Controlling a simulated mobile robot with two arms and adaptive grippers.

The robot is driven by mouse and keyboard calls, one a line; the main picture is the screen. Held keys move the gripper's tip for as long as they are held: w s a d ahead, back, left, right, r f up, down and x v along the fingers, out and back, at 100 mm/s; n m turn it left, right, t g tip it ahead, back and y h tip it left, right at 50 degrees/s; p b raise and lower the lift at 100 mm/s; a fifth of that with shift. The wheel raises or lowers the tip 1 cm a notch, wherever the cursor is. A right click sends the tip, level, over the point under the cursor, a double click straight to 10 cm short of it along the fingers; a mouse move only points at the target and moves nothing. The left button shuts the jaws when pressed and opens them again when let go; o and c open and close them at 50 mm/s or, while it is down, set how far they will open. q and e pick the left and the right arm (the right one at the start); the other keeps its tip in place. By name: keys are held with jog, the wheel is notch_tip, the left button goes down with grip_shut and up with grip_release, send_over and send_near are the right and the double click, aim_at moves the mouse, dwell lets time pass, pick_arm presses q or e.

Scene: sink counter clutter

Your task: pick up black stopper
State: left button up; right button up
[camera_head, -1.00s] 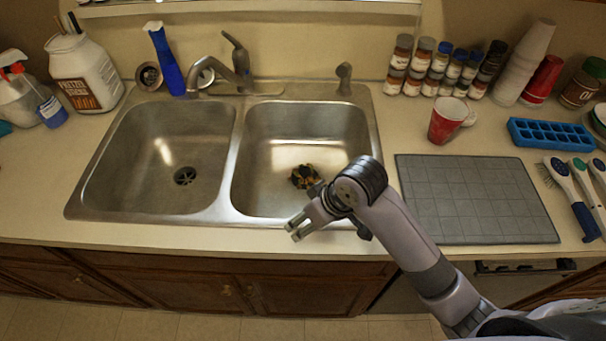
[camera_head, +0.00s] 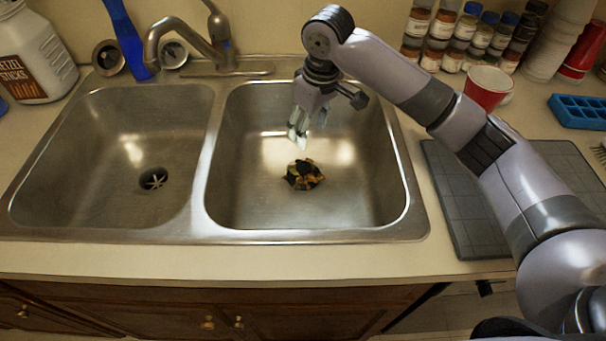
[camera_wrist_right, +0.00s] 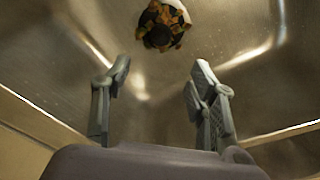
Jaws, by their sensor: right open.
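A dark, round piece (camera_head: 301,182), mixed with brown and orange scraps, lies on the floor of the right sink basin (camera_head: 245,205). It may be the black stopper or the drain; I cannot tell which. My right gripper (camera_head: 299,134) is open and empty above the basin, a little behind the dark piece in the head view. In the right wrist view the gripper's two fingers (camera_wrist_right: 160,78) are spread apart, and the dark piece with scraps (camera_wrist_right: 158,36) lies beyond them near the top edge. My left gripper is not in view.
The left basin (camera_head: 90,195) is empty, with an open drain (camera_head: 153,179). The faucet (camera_head: 190,40) and two round metal strainers (camera_head: 108,58) (camera_head: 172,53) stand behind. A red cup (camera_head: 487,88), spice jars (camera_head: 440,40) and a grey mat (camera_head: 465,205) are right of the sink.

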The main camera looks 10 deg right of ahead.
send_over(304, 167)
notch_tip(304, 167, down, 9)
jog(key=shift+d+f, duration=0.15)
jog(key=shift+f, duration=0.05)
jog(key=shift+w+f, duration=0.15)
jog(key=shift+f, duration=2.6)
jog(key=shift+c, duration=0.6)
jog(key=c, duration=1.1)
